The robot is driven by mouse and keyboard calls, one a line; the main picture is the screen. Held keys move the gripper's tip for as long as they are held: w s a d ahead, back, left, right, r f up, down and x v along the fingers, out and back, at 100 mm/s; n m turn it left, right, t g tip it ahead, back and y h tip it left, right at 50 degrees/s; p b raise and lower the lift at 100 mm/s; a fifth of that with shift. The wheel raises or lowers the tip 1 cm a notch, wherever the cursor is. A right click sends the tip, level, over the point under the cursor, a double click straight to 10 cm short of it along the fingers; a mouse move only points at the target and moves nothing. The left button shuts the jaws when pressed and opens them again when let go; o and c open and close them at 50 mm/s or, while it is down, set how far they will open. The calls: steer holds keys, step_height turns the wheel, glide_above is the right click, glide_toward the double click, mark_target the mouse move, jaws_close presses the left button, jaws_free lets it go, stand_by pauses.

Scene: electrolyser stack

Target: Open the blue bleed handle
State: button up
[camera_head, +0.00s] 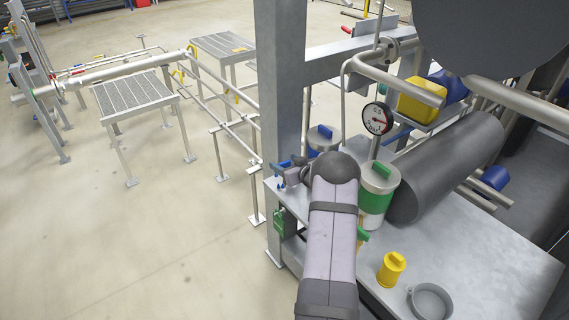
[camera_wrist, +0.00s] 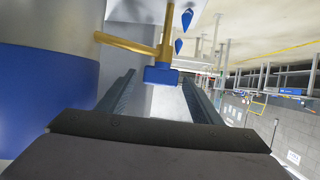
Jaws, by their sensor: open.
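The blue bleed handle (camera_wrist: 162,75) is a small blue block on a brass-coloured pipe fitting (camera_wrist: 130,43) in the wrist view. It shows between the far ends of the two fingers of my gripper (camera_wrist: 158,78), which is open. I cannot tell whether either finger touches the handle. In the head view, blue parts (camera_head: 284,163) show at the left edge of the bench, beside the dark end of my gripper (camera_head: 297,173). My arm hides part of this area.
A large blue-banded cylinder (camera_wrist: 45,95) stands close on the left in the wrist view. A grey post (camera_head: 281,80), a green-banded canister (camera_head: 376,195) and a pressure gauge (camera_head: 377,118) are near my arm. Open floor (camera_head: 150,240) lies to the left.

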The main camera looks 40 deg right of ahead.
steer(key=b+v, duration=0.1)
steer(key=v, duration=0.5)
steer(key=shift+s+r, duration=0.1)
steer(key=shift+s, duration=0.05)
